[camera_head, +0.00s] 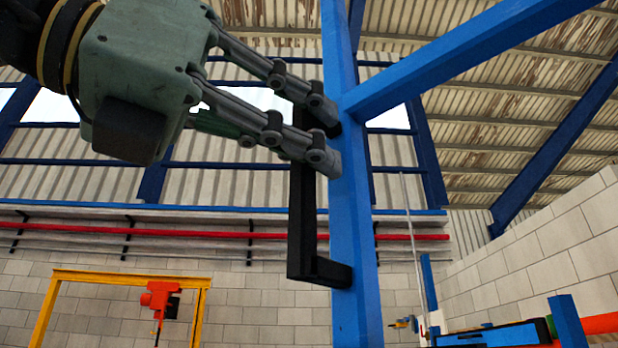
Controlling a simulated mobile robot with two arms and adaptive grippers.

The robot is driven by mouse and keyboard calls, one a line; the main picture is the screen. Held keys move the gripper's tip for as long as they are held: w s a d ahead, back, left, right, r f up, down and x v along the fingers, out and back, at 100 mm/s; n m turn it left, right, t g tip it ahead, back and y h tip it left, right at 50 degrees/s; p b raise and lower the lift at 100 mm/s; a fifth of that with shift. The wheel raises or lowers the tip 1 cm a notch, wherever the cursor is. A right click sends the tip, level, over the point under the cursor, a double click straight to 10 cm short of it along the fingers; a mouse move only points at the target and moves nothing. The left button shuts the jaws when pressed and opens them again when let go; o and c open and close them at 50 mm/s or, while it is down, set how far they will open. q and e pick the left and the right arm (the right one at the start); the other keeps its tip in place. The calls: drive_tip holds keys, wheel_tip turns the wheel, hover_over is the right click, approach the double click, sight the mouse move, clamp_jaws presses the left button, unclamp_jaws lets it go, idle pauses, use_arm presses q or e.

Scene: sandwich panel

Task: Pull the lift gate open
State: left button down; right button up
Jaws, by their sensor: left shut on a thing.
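A blue upright post (352,240) with a slanting blue beam (450,62) joined to it stands close in front of me and looks like part of the lift gate. A black bracket-shaped handle (302,225) is fixed to the left side of the post. My left gripper (325,135) reaches in from the upper left. Its fingers are shut on the upper part of the handle, with the fingertips close against the post. The fingers hide part of the handle's upper end. My right gripper is not in view.
A yellow frame (130,277) with a red hoist (160,297) stands at the lower left, farther back. A red pipe (210,234) runs along the back wall. A block wall (545,250) is at the right. Blue and orange-red bars (570,322) show at the lower right.

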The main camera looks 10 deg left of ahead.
use_arm(q)
drive_tip(key=c, duration=1.8)
unclamp_jaws()
drive_tip(key=shift+s+r, duration=0.1)
drive_tip(key=shift+o, duration=0.2)
drive_tip(key=v, duration=1.2)
